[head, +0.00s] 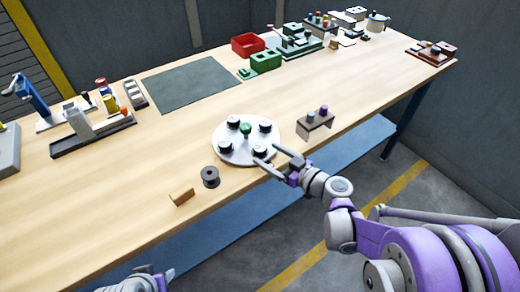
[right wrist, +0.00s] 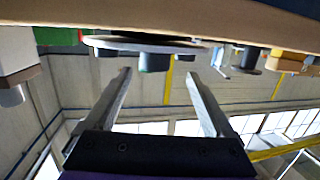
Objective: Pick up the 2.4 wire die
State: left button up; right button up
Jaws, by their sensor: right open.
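A round white plate (head: 243,158) lies near the table's front edge, with several black dies on it, such as the front right die (head: 260,149), around a green knob (head: 246,129). I cannot read any size marks, so I cannot tell which is the 2.4 wire die. My right gripper (head: 268,156) is open and empty, its fingers reaching toward the plate's front right edge. In the right wrist view, the open fingers (right wrist: 158,73) point toward the tilted plate (right wrist: 120,42) and a dark green piece (right wrist: 153,62). A part of my left arm shows at the bottom of the head view; its jaws are unclear.
A dark spool (head: 210,177) and a wooden block (head: 181,195) lie left of the plate. A small stand with pegs (head: 316,124) is to its right. A dark green mat (head: 190,86) lies behind. Racks and a red bin (head: 247,45) stand further back.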

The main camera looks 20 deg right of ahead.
aim_at(265, 152)
jog(key=x, duration=0.4)
jog(key=shift+w+d+f, duration=0.25)
jog(key=shift+w+f, duration=0.05)
jog(key=shift+f, duration=0.15)
jog(key=shift+w+a+f, duration=0.1)
jog(key=shift+w+a, duration=0.15)
jog(key=shift+w, duration=0.15)
grip_shut()
